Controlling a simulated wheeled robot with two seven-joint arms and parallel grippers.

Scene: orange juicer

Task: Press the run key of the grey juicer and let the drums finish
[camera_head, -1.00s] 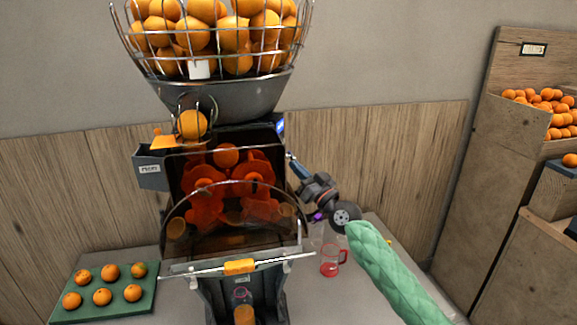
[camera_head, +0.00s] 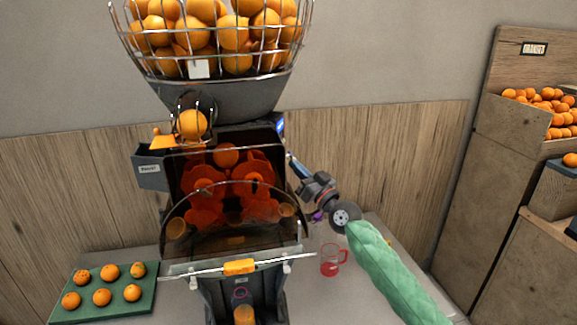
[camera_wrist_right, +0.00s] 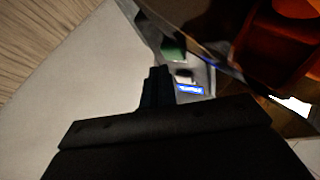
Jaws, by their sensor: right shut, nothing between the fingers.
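The grey juicer (camera_head: 225,95) stands in the middle of the head view. Its orange-red drums (camera_head: 228,188) show behind the clear front cover (camera_head: 222,228). My right gripper (camera_head: 291,159) is at the juicer's right side, just below a blue-white panel (camera_head: 280,126). In the right wrist view the right gripper (camera_wrist_right: 158,72) is shut and empty, its tips close to a panel with a green key (camera_wrist_right: 173,52) and a small blue display (camera_wrist_right: 189,90). I cannot tell whether the tips touch the key. My left gripper is out of view.
A wire basket of oranges (camera_head: 210,40) tops the juicer. A green tray (camera_head: 60,309) with several oranges lies on the counter at left. A red jug (camera_head: 331,262) stands right of the juicer, near my right arm. Wooden crates (camera_head: 515,120) of oranges stand far right.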

